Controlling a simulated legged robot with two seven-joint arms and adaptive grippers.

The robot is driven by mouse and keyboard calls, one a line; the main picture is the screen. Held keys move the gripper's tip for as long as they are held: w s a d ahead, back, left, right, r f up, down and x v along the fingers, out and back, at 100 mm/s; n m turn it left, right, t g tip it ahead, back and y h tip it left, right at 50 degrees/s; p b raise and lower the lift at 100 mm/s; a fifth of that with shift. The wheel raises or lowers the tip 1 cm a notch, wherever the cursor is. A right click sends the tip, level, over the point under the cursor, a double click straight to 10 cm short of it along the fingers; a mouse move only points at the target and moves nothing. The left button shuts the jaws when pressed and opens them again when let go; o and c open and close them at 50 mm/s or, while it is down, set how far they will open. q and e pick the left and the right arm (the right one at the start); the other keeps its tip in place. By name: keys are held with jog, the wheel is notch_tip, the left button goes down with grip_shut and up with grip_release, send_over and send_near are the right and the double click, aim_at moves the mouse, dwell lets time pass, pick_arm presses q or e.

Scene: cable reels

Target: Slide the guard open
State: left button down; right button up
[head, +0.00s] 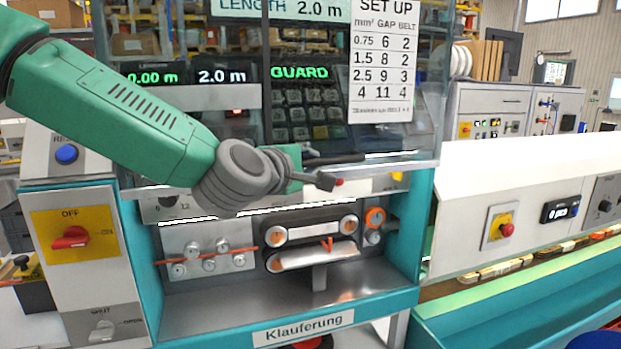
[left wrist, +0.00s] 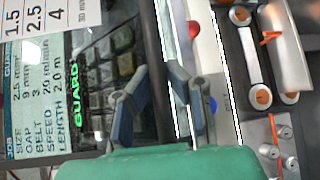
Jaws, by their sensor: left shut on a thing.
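The guard (head: 427,130) is a clear panel on the front of the teal machine. It hangs in front of the display and keypad, and its lower edge is above the feed belts. A dark handle bar (head: 336,160) runs along its lower part. My left gripper (head: 316,172) is at this bar. In the left wrist view my left gripper (left wrist: 168,88) has one finger on each side of the bar and is shut on it. The grip is partly hidden by the gripper in the head view. My right gripper is out of view.
Below the guard are the belts (head: 318,256) and straightening rollers (head: 208,256) with an orange cable. A yellow switch plate (head: 70,237) stands at left.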

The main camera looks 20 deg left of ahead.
pick_arm(q)
jog(key=shift+r+p, duration=0.5)
jog(key=shift+r, duration=0.85)
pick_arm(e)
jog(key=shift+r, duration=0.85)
pick_arm(q)
jog(key=c, duration=1.5)
grip_release()
jog(key=shift+c, duration=0.2)
jog(key=shift+s, duration=0.15)
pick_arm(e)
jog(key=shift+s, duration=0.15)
pick_arm(q)
jog(key=v, duration=1.2)
jog(key=shift+f, duration=0.1)
